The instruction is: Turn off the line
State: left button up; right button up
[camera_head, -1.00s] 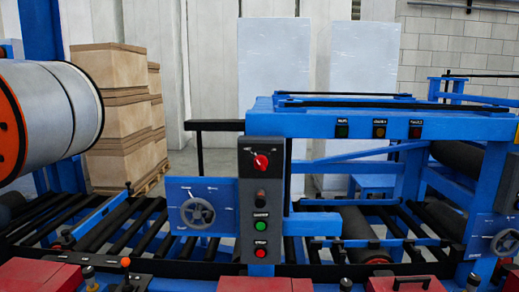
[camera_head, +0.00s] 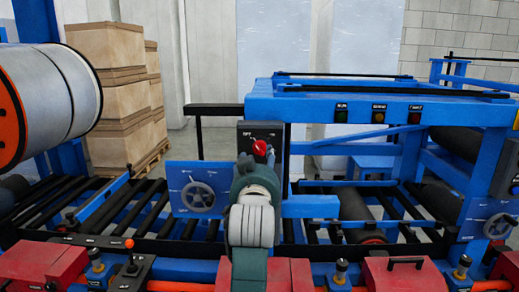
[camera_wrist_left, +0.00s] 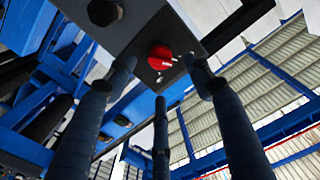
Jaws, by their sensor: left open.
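The control panel (camera_head: 246,134) is a dark box on a post in the middle of the head view. Its red rotary knob (camera_head: 260,148) shows just above my left gripper (camera_head: 256,175). My gripper and wrist hide the panel's lower part. In the left wrist view the red knob (camera_wrist_left: 160,57) sits on the dark panel face (camera_wrist_left: 135,35). The three fingers of my left gripper (camera_wrist_left: 160,80) are spread open, with two tips on either side of the knob and the third below it. I cannot tell whether they touch it. My right gripper is not in view.
A blue plate with a handwheel (camera_head: 198,196) is left of the panel. A blue frame (camera_head: 350,112) with small buttons stands to the right. Rollers (camera_head: 140,215) run behind, and red boxes (camera_head: 405,278) line the front. Stacked cartons (camera_head: 105,95) stand at the back left.

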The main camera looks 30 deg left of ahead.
aim_at(260, 152)
pick_arm(q)
jog(key=p+x, duration=0.2)
jog(key=x, duration=0.4)
jog(key=shift+w+r, duration=0.1)
jog(key=shift+w, duration=0.05)
jog(key=shift+w+a, duration=0.4)
jog(key=shift+w, duration=0.2)
jog(key=c, duration=1.2)
jog(key=shift+o, duration=0.2)
jog(key=shift+f+n, duration=0.25)
jog(key=shift+n, duration=0.55)
jog(key=shift+d+n, duration=0.1)
jog(key=shift+n, duration=0.4)
